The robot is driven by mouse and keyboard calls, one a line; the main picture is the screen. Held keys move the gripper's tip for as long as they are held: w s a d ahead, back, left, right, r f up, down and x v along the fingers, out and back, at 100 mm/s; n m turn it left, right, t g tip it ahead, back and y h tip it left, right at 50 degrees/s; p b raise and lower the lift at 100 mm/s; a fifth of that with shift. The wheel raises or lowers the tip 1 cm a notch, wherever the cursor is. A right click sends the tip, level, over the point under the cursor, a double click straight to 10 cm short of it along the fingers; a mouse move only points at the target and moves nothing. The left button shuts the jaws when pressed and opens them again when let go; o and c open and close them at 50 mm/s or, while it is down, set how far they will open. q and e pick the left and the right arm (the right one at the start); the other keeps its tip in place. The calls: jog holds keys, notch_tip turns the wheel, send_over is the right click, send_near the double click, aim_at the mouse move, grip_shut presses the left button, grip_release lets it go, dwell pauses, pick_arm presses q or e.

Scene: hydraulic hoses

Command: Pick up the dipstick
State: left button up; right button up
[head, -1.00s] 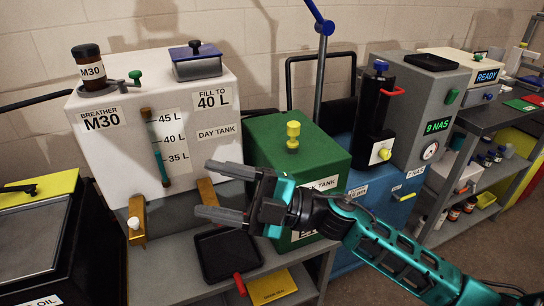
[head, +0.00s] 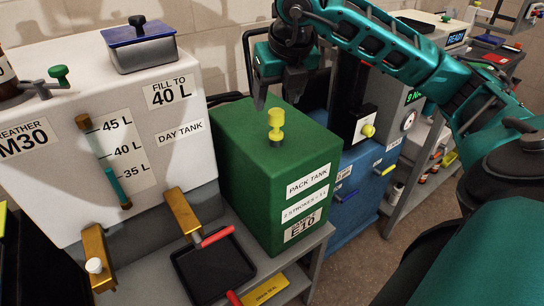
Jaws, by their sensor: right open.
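A yellow-topped dipstick (head: 276,122) stands upright in the top of the green pack tank (head: 230,170); its lower part is hidden inside the tank. My right gripper (head: 277,92) points down from above, just over the yellow knob. It is open and empty, with its fingertips close to the knob; I cannot tell whether they touch it. My left gripper is not in view.
The white day tank (head: 180,128) with its sight gauge stands to the left. A black tray (head: 212,270) with red handles sits on the shelf in front. A blue unit (head: 345,215) with a black cylinder stands close on the right.

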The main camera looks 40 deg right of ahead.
aim_at(274, 112)
jog(key=x, duration=0.4)
jog(key=shift+f, duration=0.35)
jog(key=x, duration=0.4)
jog(key=shift+s+d+f, duration=0.25)
jog(key=shift+s, duration=0.1)
jog(key=shift+w+f, duration=0.2)
jog(key=shift+f, duration=0.25)
grip_shut()
